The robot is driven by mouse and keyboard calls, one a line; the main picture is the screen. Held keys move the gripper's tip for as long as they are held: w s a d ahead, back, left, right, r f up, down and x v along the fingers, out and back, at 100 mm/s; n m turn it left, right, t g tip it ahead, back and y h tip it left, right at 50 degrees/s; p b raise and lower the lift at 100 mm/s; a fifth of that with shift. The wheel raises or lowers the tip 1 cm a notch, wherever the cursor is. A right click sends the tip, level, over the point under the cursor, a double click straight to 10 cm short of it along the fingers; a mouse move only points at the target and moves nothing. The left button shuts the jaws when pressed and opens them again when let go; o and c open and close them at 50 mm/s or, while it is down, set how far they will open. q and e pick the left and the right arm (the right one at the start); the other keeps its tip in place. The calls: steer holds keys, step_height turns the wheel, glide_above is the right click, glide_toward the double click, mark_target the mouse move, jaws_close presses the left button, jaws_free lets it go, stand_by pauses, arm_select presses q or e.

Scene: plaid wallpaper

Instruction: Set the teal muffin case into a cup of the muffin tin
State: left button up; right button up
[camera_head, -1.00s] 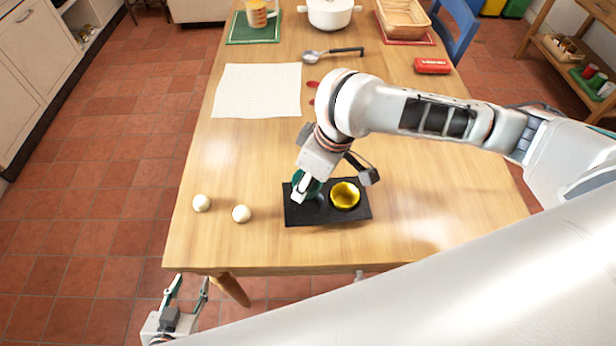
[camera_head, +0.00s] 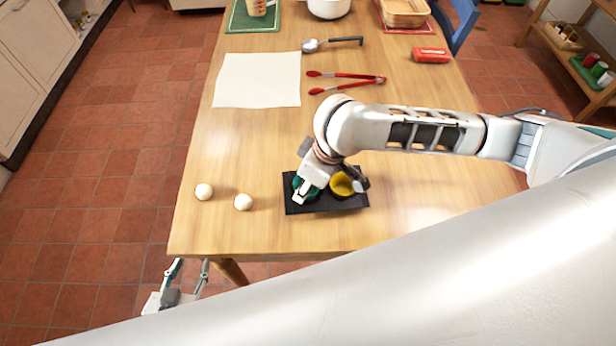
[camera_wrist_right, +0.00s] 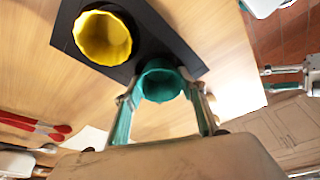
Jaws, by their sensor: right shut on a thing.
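The black muffin tin (camera_head: 330,205) lies near the table's front edge. A yellow case (camera_head: 342,185) sits in its right cup and also shows in the right wrist view (camera_wrist_right: 102,38). My right gripper (camera_head: 305,192) is shut on the teal muffin case (camera_wrist_right: 160,84), at the tin's left cup. The fingers stand on both sides of the case in the right wrist view. The cup under it is hidden, so I cannot tell whether the case rests in it. My left gripper (camera_head: 189,268) is open and empty, below the table's front edge at left.
Two cream balls (camera_head: 204,191) (camera_head: 243,202) lie left of the tin. The table right of the tin is clear.

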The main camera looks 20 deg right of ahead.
steer(key=shift+s+f, duration=0.25)
steer(key=shift+f, duration=0.25)
steer(key=o, duration=1)
steer(key=shift+s+f, duration=0.1)
steer(key=shift+w+r, duration=0.2)
steer(key=shift+w, duration=0.05)
